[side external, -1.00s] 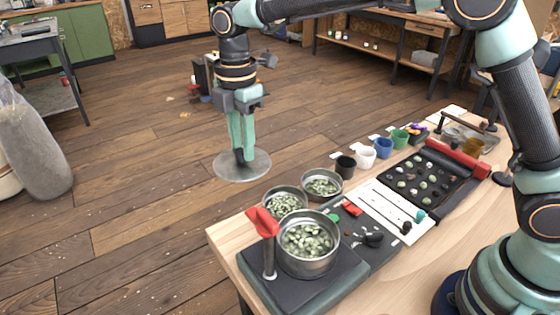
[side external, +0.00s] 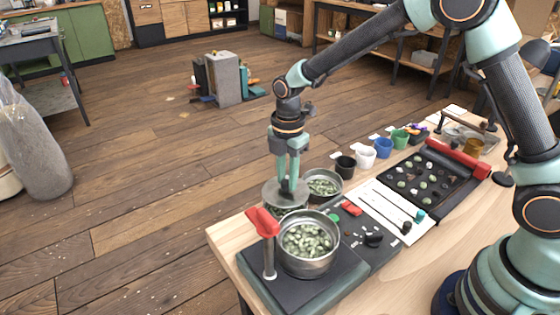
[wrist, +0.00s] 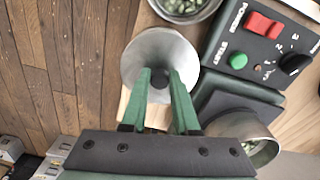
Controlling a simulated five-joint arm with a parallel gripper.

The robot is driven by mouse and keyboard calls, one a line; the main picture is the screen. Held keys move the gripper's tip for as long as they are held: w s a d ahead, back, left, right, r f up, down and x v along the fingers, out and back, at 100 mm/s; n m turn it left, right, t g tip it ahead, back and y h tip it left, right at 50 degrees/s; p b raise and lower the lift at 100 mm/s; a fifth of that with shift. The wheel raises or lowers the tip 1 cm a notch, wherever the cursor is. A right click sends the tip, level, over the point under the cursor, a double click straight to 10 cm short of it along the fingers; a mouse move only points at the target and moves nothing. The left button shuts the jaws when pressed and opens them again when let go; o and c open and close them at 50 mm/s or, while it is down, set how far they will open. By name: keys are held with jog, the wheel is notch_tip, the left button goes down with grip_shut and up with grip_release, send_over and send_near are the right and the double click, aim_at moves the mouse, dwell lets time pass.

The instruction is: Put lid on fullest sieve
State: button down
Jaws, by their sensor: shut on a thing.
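My gripper (side external: 289,184) is shut on the black knob of a round grey lid (side external: 272,193). A second sieve (side external: 338,193) with green beans stands just to the right. The front sieve (side external: 309,268), broad and showing many green beans, sits on the dark machine. It is partly visible at lower right in the wrist view (wrist: 235,124).
A red-topped post (side external: 268,257) rises beside the front sieve. The control panel with a red switch (wrist: 263,24) and green button (wrist: 237,61) is close by. Several small cups (side external: 364,157) and a black sample tray (side external: 446,181) lie farther right. The table's left edge is near.

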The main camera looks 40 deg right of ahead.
aim_at(287, 181)
jog(key=shift+f, duration=0.95)
jog(key=shift+f, duration=0.55)
dwell(0.8)
jog(key=c, duration=0.9)
grip_release()
jog(key=shift+c, duration=0.2)
jog(key=shift+r, duration=5.5)
